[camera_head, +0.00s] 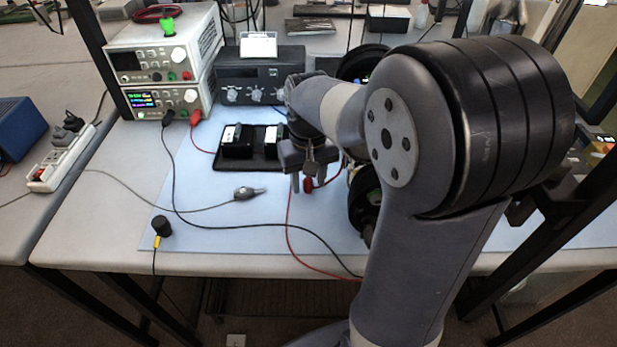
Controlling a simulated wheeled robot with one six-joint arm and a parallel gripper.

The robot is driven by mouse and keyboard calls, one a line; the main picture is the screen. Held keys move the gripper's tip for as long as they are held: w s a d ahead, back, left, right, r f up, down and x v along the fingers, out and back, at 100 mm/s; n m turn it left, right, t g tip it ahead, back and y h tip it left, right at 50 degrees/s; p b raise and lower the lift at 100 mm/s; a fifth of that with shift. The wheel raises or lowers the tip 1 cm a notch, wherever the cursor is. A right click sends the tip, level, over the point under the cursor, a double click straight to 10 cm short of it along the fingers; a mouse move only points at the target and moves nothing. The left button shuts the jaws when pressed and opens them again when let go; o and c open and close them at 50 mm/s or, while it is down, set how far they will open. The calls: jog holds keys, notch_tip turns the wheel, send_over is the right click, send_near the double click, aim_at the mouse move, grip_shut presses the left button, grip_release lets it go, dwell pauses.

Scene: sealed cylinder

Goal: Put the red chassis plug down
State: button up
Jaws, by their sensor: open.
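A small red plug (308,185), which I take to be the red chassis plug, is by the blue mat, between or just behind my fingertips. My gripper (307,183) points down over the mat, right of the black tray. Its fingers are apart, with the red plug showing in the gap. I cannot tell whether the plug touches the mat or a finger. My arm hides the area to the right.
A black tray (217,160) holds black and white blocks. Two stacked power supplies (155,60) stand behind left. A grey probe (246,193) and a black cylinder (161,226) lie on the mat (205,180). Red and black cables cross the mat's front.

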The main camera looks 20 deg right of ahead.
aim_at(309, 179)
notch_tip(309, 179, up, 13)
jog(key=p, duration=0.1)
jog(key=shift+r+p, duration=0.15)
jog(key=shift+p, duration=0.25)
notch_tip(309, 179, down, 12)
jog(key=shift+f+b, duration=0.2)
jog(key=shift+b, duration=0.45)
dwell(0.4)
